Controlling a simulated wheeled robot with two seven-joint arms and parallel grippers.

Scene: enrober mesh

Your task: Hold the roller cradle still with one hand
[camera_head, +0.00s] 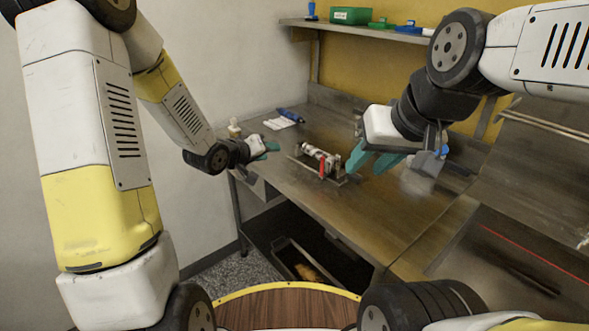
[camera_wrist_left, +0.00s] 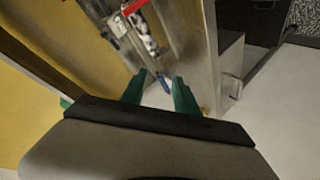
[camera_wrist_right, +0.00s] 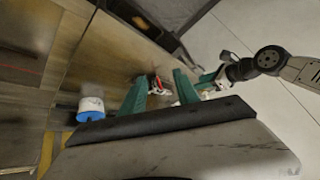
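The roller cradle (camera_head: 334,177) sits on the steel bench, with a pale roller (camera_head: 316,153) and a red part (camera_head: 322,168) on it. Part of the cradle also shows at the top of the left wrist view (camera_wrist_left: 142,32). My left gripper (camera_head: 272,147) is to the left of the cradle, apart from it, its teal fingers spread and empty in the left wrist view. My right gripper (camera_head: 353,162) is just right of the cradle, its teal fingers open. In the right wrist view the red part (camera_wrist_right: 154,84) shows between the fingertips; I cannot tell whether they touch the cradle.
A small bottle (camera_head: 234,128), white cloths (camera_head: 279,123) and a dark blue tool (camera_head: 290,115) lie at the bench's far left. A white and blue container (camera_wrist_right: 91,106) stands near my right gripper. A shelf (camera_head: 350,29) holds a green box. The bench front is clear.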

